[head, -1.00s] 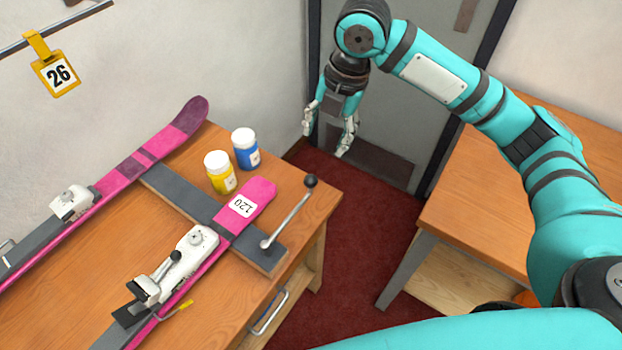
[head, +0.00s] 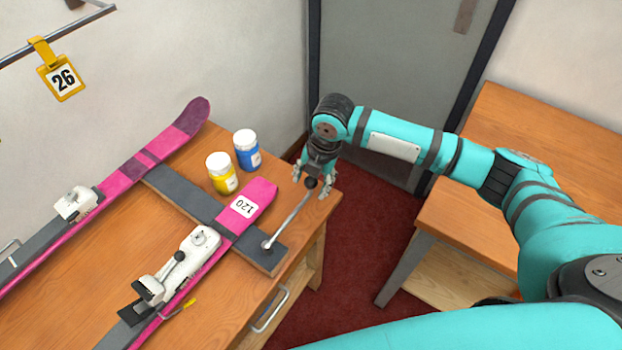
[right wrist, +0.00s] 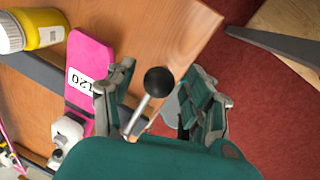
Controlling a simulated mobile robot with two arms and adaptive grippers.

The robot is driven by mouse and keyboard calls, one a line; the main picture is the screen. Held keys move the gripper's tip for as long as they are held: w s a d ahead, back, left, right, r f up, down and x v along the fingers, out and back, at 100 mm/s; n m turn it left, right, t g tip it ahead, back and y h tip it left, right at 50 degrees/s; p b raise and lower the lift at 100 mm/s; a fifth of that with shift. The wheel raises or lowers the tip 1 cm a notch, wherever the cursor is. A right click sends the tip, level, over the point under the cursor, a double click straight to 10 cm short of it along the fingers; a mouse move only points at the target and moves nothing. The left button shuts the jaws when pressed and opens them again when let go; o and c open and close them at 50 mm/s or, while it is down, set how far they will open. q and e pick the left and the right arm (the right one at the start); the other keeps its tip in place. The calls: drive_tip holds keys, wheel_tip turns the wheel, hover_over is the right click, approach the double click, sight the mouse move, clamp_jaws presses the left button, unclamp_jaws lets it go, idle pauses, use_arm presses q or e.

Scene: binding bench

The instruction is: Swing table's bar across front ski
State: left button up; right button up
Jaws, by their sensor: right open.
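The metal bar (head: 290,217) rises at a slant from its pivot on the dark plate (head: 184,199) and ends in a black ball knob (right wrist: 158,82). It leans away from the front ski (head: 215,242), a pink ski with a "120" label and a white binding. My right gripper (head: 314,187) is open at the knob. In the right wrist view the knob shows between its two spread fingers (right wrist: 163,102), and I cannot tell whether they touch it. My left gripper is not in view.
A second pink ski (head: 130,172) lies behind, parallel to the front one. Yellow (head: 222,173) and blue (head: 246,150) bottles stand near the front ski's tip. Another wooden table (head: 545,135) is at right, with red floor between.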

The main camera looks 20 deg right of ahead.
drive_tip(key=shift+a+f, duration=0.1)
drive_tip(key=shift+f, duration=0.25)
clamp_jaws()
drive_tip(key=shift+w, duration=0.1)
